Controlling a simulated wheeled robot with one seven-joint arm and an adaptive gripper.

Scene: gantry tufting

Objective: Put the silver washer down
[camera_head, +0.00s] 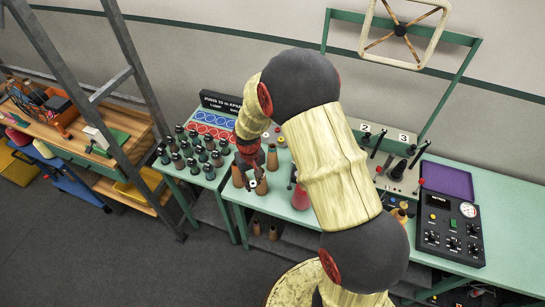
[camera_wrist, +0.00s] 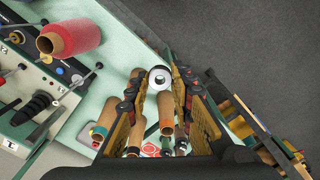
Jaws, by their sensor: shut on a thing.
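The silver washer (camera_wrist: 159,77) is a pale metal disc with a dark centre. In the wrist view it sits between the fingertips of my gripper (camera_wrist: 160,74), which is shut on it. In the head view my gripper (camera_head: 250,167) reaches down over the green table, with the washer (camera_head: 252,184) showing small and white at its tip. Brown cones stand close around it, one to the left (camera_head: 238,177) and one behind (camera_head: 272,157). I cannot tell how high the washer is above the table.
A red thread spool (camera_wrist: 75,38) stands near my gripper. Several dark pegs (camera_head: 190,152) stand at the left, before blue (camera_head: 214,119) and red (camera_head: 207,131) ringed mats. A lever box (camera_head: 400,175) and a dark control panel (camera_head: 451,226) occupy the right.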

